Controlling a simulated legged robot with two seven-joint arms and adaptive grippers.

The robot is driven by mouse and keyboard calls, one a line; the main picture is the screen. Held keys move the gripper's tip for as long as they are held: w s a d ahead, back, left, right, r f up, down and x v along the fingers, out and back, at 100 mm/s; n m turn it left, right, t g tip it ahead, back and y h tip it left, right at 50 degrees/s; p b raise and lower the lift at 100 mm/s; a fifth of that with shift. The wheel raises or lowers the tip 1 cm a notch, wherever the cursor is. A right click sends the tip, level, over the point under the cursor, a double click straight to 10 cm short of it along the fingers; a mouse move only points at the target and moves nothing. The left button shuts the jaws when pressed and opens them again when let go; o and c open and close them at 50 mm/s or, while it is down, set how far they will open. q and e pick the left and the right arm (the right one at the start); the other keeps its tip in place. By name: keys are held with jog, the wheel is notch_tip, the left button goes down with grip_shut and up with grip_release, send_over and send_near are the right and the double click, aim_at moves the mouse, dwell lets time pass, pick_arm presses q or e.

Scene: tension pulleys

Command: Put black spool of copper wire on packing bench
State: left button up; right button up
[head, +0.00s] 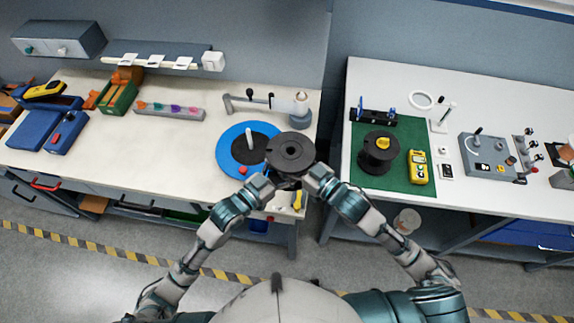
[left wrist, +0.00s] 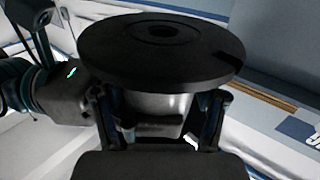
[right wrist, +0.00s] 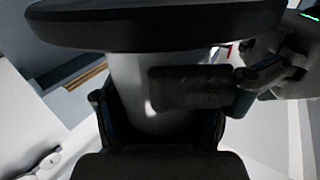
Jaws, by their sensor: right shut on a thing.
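A black spool (head: 290,147) is held up between my two grippers, in front of the gap between the two benches. Its flange fills the upper part of the left wrist view (left wrist: 160,55) and right wrist view (right wrist: 150,25); its drum looks grey there, and no copper colour shows. My right gripper (right wrist: 160,125) is shut on the drum below the flange. My left gripper (left wrist: 160,120) has its fingers on both sides of the drum; whether they press on it is unclear. Another black spool (head: 378,153) with a yellow centre stands on the right bench (head: 480,100).
The left bench (head: 190,170) carries a blue disc (head: 229,153) with a white post, a grey-and-white device (head: 299,106), and blue bins (head: 35,127). The right bench has a green mat (head: 400,180), a yellow meter (head: 418,166) and a grey box (head: 487,155). The left bench's middle is clear.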

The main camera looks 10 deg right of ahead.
pick_arm(q)
jog(key=shift+s+d, duration=0.1)
jog(key=c, duration=0.4)
pick_arm(e)
jog(key=shift+r, duration=0.1)
pick_arm(q)
jog(key=shift+r, duration=0.1)
jog(key=shift+c, duration=0.4)
pick_arm(e)
jog(key=o, duration=1.9)
